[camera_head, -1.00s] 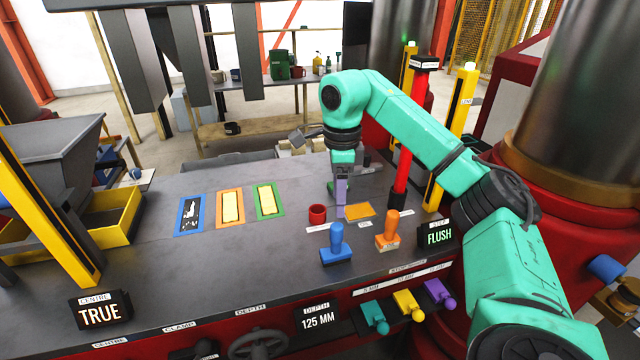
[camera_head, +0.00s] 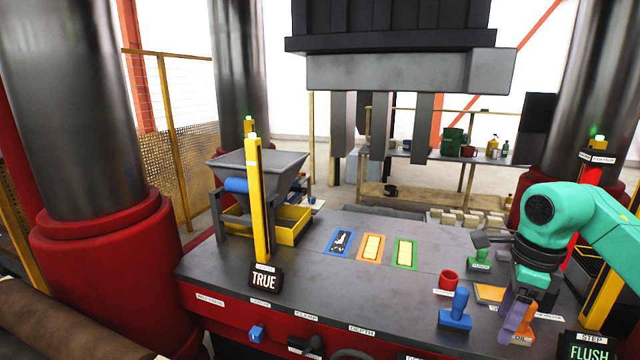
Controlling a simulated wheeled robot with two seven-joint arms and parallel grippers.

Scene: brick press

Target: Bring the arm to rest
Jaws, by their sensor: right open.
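My right arm (camera_head: 572,212) is teal and comes in from the right edge, bent down over the right part of the press table (camera_head: 290,247). My right gripper (camera_head: 508,322) points down with its jaws open. A purple finger shows, and it overlaps the orange-handled stamp (camera_head: 525,322) in the picture; I cannot tell whether they touch. The blue-handled stamp (camera_head: 458,305) stands upright just left of the gripper. My left gripper is not in view.
Blue (camera_head: 339,242), orange (camera_head: 372,247) and green (camera_head: 405,253) framed plates lie mid-table. A yellow post (camera_head: 258,200) and a hopper (camera_head: 260,165) stand at left. A press head (camera_head: 410,72) hangs above. A sign (camera_head: 265,281) reads TRUE; another (camera_head: 588,352) reads FLUSH.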

